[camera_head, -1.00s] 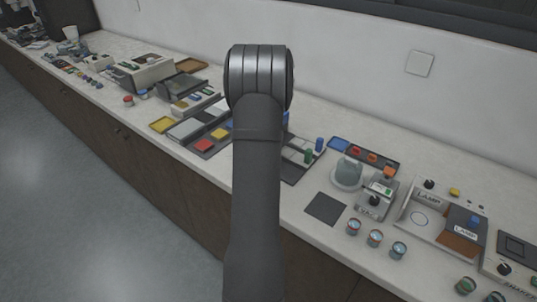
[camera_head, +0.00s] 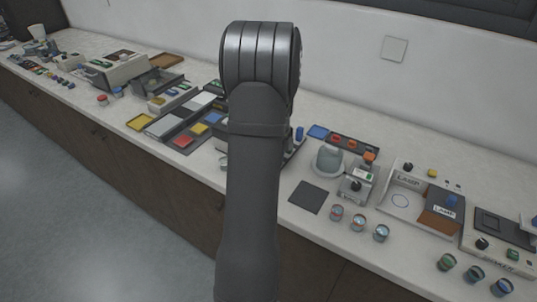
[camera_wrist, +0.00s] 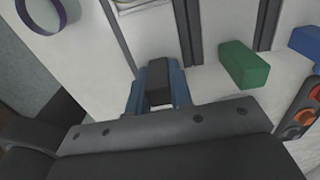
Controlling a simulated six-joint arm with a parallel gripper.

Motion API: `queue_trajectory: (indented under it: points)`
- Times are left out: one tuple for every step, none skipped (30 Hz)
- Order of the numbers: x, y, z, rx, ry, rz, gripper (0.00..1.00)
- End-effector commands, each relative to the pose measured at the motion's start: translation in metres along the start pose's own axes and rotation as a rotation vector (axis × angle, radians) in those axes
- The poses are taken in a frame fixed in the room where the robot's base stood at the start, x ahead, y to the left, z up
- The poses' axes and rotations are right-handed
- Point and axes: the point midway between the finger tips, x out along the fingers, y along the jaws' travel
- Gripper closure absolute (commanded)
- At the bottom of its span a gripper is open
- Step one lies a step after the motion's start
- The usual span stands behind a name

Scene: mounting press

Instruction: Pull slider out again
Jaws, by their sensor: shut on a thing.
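In the wrist view my gripper (camera_wrist: 158,92) shows two bluish fingers shut on a small dark block (camera_wrist: 158,72). The block appears to be the slider's handle; how far the slider is out cannot be told. Pale panels divided by dark rails (camera_wrist: 187,32) lie just beyond the fingers. A green block (camera_wrist: 243,65) and a blue block (camera_wrist: 305,41) stand to the right, apart from the fingers. In the head view my arm hides the gripper and most of this spot; a blue block (camera_head: 299,133) shows just right of the arm.
In the head view a grey rounded device (camera_head: 328,160), a dark square mat (camera_head: 308,197) and several small round jars (camera_head: 358,222) stand to the right. Coloured trays (camera_head: 182,140) lie left of my arm. A purple-rimmed round thing (camera_wrist: 40,18) is at the wrist view's upper left.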

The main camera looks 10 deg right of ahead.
Motion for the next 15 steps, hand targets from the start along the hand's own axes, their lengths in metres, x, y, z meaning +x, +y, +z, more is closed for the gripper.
queue_trajectory:
  points:
    - [0.0, -0.0005, -0.0041, 0.001, 0.005, 0.0, 1.0]
    - [0.0, -0.0005, -0.0042, 0.001, 0.005, 0.0, 1.0]
    - [0.0, -0.0005, -0.0044, 0.001, 0.006, 0.0, 1.0]
    - [0.0001, -0.0006, -0.0047, 0.001, 0.006, 0.001, 1.0]
    - [0.0001, -0.0006, -0.0049, 0.001, 0.007, 0.001, 1.0]
    - [0.0001, -0.0006, -0.0052, 0.001, 0.007, 0.001, 1.0]
    - [0.0001, -0.0006, -0.0054, 0.001, 0.008, 0.001, 1.0]
    - [0.0002, -0.0006, -0.0056, 0.001, 0.008, 0.001, 0.76]
    - [0.0001, -0.0005, -0.0054, 0.001, 0.008, 0.001, 0.68]
    - [0.0001, -0.0005, -0.0052, 0.001, 0.008, 0.001, 0.62]
    - [0.0001, -0.0004, -0.0049, 0.001, 0.007, 0.001, 0.58]
    - [0.0002, -0.0004, -0.0045, 0.001, 0.007, 0.001, 0.58]
    - [0.0002, -0.0004, -0.0043, 0.001, 0.007, 0.001, 0.58]
    - [0.0002, -0.0003, -0.0042, 0.001, 0.006, 0.001, 0.58]
    - [0.0002, -0.0004, -0.0039, 0.001, 0.006, 0.001, 0.58]
